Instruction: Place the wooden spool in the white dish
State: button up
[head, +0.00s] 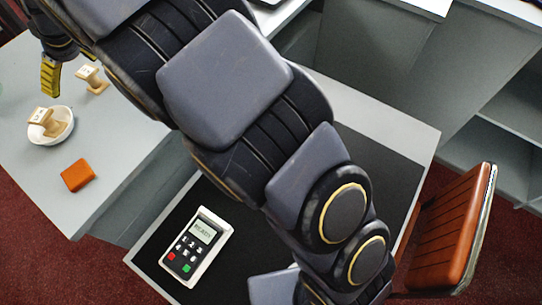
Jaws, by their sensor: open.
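The white dish (65,137) sits on the grey counter at the left of the head view. A wooden spool (45,121) lies tilted in the dish, with a pale, marked end facing up. A second wooden spool (92,79) stands on the counter above and to the right of the dish. My gripper (50,82) is above the dish in the picture, to the left of the second spool. It is open, with one yellow finger clearly showing and nothing seen in it. The rest of the gripper is partly hidden by my arm.
An orange block (77,176) lies on the counter below the dish, near the edge. A card terminal (196,247) lies on a dark mat at lower centre. A brown chair (452,232) stands at right. My arm covers the middle.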

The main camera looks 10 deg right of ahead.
jog(key=s+d+r+m+g+h, duration=0.1)
jog(key=s+d+m+h, duration=0.3)
jog(key=d, duration=0.8)
jog(key=s+d+r+m+y, duration=0.15)
jog(key=s+d, duration=0.35)
jog(key=d, duration=0.7)
jog(key=s+d+f+m+g, duration=0.1)
jog(key=s+d, duration=0.3)
jog(key=s, duration=0.3)
jog(key=s+d+f+m+g+h, duration=0.1)
jog(key=s+d+m, duration=0.1)
jog(key=s+d, duration=0.2)
jog(key=s+d+f+m+g+h, duration=0.1)
jog(key=s+d, duration=0.3)
jog(key=s, duration=0.6)
jog(key=shift+f+m+g, duration=0.15)
jog(key=shift+m+g, duration=0.15)
jog(key=shift+m, duration=0.45)
